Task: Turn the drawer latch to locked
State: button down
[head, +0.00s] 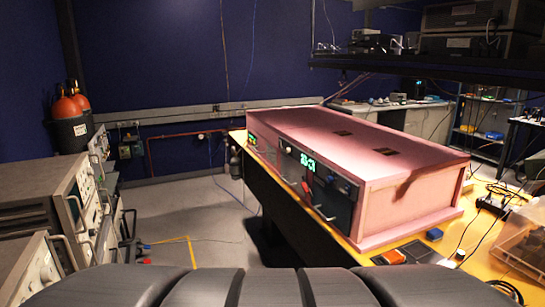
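The pink foam enclosure (400,175) stands on the yellow-edged bench at centre right. Its dark front panel (335,205) faces left and carries a green lit display (307,162). A light bar-like handle (323,213) shows low on the panel. A small red part (307,188) sits to its left. I cannot tell which small part is the drawer latch or which way it is turned. My gripper is not in view.
The bench edge (272,210) runs along the enclosure's front, with open floor (205,215) to its left. Grey instruments (60,215) stand at the left. A clear bin (522,240) and cables lie at the right. A shelf (430,65) hangs above.

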aim_at(305, 187)
jog(key=i+l+u, duration=0.1)
jog(key=i, duration=1.4)
